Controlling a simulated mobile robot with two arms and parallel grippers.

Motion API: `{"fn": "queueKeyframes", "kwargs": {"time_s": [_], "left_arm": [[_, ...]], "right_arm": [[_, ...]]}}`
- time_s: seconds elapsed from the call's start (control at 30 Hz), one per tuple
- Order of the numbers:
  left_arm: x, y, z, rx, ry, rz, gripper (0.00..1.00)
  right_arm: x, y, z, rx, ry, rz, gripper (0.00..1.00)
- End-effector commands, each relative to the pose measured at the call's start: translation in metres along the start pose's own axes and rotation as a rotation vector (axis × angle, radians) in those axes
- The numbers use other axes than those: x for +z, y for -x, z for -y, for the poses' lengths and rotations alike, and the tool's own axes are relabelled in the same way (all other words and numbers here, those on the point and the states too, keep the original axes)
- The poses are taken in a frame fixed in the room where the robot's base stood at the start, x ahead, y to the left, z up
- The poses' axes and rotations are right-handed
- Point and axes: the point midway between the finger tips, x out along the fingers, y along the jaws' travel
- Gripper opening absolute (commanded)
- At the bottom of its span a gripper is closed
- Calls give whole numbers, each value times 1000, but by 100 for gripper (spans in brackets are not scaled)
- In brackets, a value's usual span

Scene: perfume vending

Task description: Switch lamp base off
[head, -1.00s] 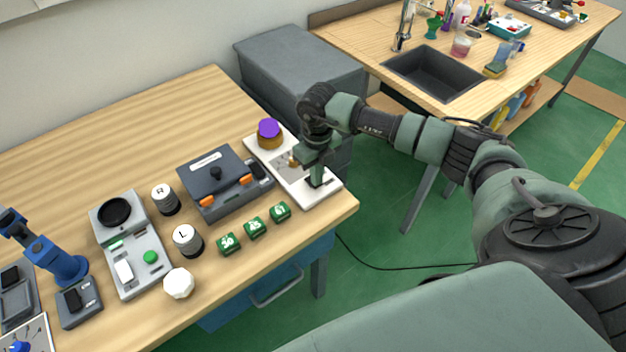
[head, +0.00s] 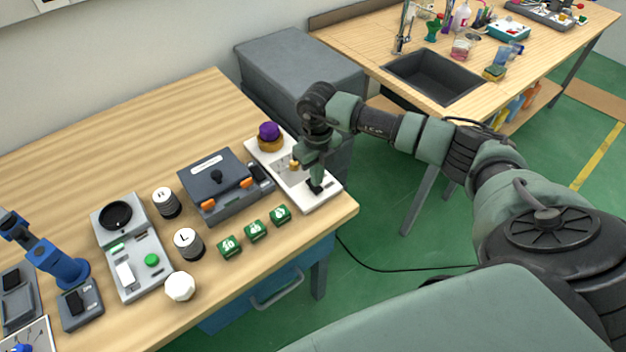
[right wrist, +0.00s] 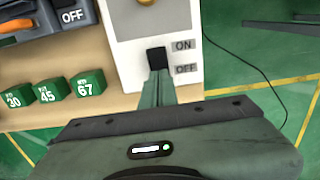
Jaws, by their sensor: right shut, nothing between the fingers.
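The lamp base is a white board (head: 322,197) at the right end of the near table, with a purple dome (head: 269,131) on a gold ring at its far end. The dome looks dark purple. In the right wrist view the white board (right wrist: 126,60) carries an ON label (right wrist: 183,45) and an OFF label (right wrist: 186,69). My right gripper (head: 315,182) is shut and empty, low over the near half of the board. A black piece (right wrist: 157,58) shows at its tip beside the labels; I cannot tell whether it is switch or fingertip. My left gripper is not in view.
A dark grey box (head: 214,188) with orange latches stands left of the board. Several green numbered cubes (head: 254,230) lie in front of it. A grey device (head: 131,249) and a blue device (head: 62,266) stand further left. The table's right edge is close to the board.

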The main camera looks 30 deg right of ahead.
Motion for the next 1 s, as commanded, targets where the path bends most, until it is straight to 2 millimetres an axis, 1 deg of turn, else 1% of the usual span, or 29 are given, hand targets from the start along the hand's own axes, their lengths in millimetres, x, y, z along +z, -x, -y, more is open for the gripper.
{"fn": "queueKeyframes", "kwargs": {"time_s": [0.03, 0.53, 0.63, 1.0], "left_arm": [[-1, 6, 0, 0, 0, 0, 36], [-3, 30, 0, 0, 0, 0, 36], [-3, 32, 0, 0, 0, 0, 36], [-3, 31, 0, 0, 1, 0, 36]], "right_arm": [[0, 7, 0, 0, 0, 0, 0], [0, 47, 0, 0, 1, 1, 0], [0, 50, 0, 0, 1, 1, 0], [0, 49, 0, 0, 0, 0, 0]]}}
